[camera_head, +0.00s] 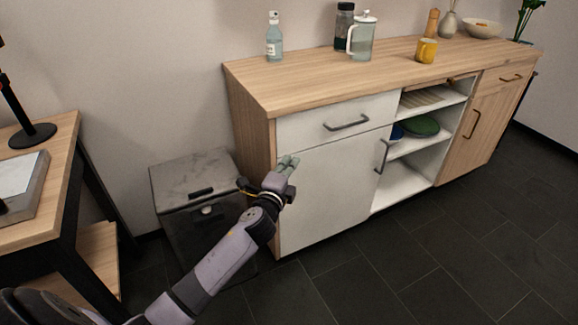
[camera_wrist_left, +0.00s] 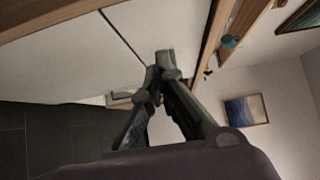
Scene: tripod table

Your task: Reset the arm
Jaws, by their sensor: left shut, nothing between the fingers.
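My left arm comes in from the bottom left in the head view. Its gripper (camera_head: 288,163) is raised in front of the left end of the sideboard (camera_head: 335,185), near the white door and drawer. In the left wrist view the two fingers (camera_wrist_left: 162,78) meet at their tips, with nothing between them. Whether the fingers touch the sideboard front cannot be told. My right gripper is not in view.
A dark bin (camera_head: 190,165) stands left of the sideboard. A wooden table (camera_head: 60,155) with a lamp base is at the left. A bottle (camera_head: 274,40), a glass press (camera_head: 361,38) and a yellow mug (camera_head: 426,50) stand on the sideboard. The dark floor (camera_head: 450,250) in front is clear.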

